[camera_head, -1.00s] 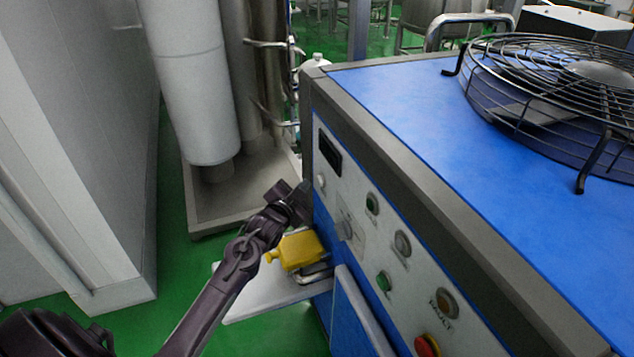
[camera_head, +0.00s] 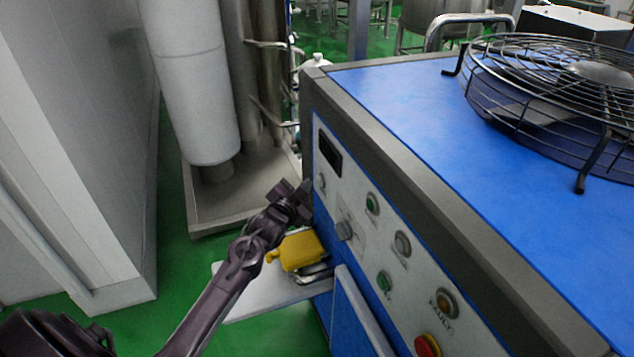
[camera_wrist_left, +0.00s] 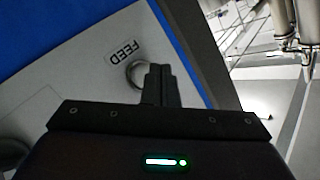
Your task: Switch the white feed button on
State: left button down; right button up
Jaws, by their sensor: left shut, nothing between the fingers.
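The white feed button (camera_head: 321,182) is at the far left end of the white control panel (camera_head: 336,204), below a dark display. My left gripper (camera_head: 307,186) is shut and empty, with its tip right by the button. In the left wrist view, the shut fingers (camera_wrist_left: 159,72) lie just right of the button's ring (camera_wrist_left: 134,75), which is under the FEED label (camera_wrist_left: 125,50) and partly hidden by them. I cannot tell whether the fingertips touch the button. My right gripper does not show.
A yellow part (camera_head: 298,250) sits below my gripper. A fan (camera_head: 560,95) stands on the blue top.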

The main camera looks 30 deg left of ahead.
pick_arm(q)
jog(key=shift+w+d, duration=0.45)
jog(key=shift+w, duration=0.05)
dwell(0.8)
jog(key=shift+s+a, duration=0.1)
jog(key=shift+s+a+p, duration=0.45)
jog(key=shift+s+a, duration=0.05)
jog(key=shift+s, duration=0.15)
jog(key=s+a+p, duration=0.3)
jog(key=s+a, duration=0.1)
jog(key=shift+s, duration=0.3)
dwell(0.6)
